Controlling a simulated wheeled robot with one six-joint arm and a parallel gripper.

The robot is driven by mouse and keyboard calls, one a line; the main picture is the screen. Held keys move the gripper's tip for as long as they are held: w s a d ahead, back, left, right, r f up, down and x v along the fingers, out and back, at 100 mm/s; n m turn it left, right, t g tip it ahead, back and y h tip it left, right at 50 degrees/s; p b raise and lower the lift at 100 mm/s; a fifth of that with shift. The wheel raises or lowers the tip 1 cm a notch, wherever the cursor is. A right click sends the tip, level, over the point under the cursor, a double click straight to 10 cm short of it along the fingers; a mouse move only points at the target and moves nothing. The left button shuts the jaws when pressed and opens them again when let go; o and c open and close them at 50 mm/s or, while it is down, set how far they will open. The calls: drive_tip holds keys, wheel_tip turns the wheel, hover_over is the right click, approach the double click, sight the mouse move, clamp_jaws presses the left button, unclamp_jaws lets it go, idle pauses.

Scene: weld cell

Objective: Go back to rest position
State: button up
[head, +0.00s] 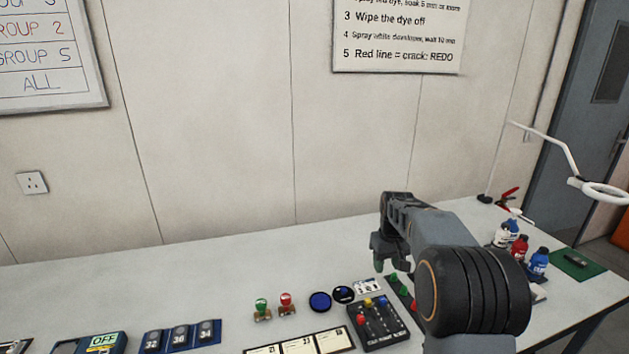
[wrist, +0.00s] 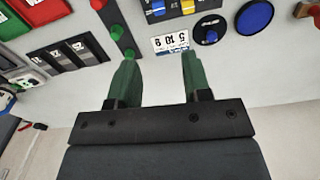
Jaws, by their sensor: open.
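My gripper (wrist: 158,75) shows in the wrist view with its two green fingers apart and nothing between them. In the head view my gripper (head: 383,262) is raised above the table, right of the middle, and partly hidden by my own arm. The table (head: 200,262) runs along the wall below it.
Below my gripper are a slider box (head: 378,325), a blue disc (head: 320,301) and green and red stamps (head: 286,303). Bottles (head: 537,262), a green mat (head: 574,264) and a white lamp (head: 560,150) stand at the right end. The table's back left is clear.

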drive_tip(key=s+a+r+t, duration=0.1)
drive_tip(key=s+a, duration=0.1)
drive_tip(key=s, duration=0.6)
drive_tip(key=s+a+m+t, duration=0.1)
drive_tip(key=s+a, duration=0.2)
drive_tip(key=s, duration=0.5)
drive_tip(key=s+a+r+t, duration=0.1)
drive_tip(key=s+a, duration=0.2)
drive_tip(key=s, duration=0.5)
drive_tip(key=shift+s+r+t, duration=0.2)
drive_tip(key=shift+r+t, duration=0.1)
drive_tip(key=shift+t, duration=0.1)
drive_tip(key=shift+a, duration=0.2)
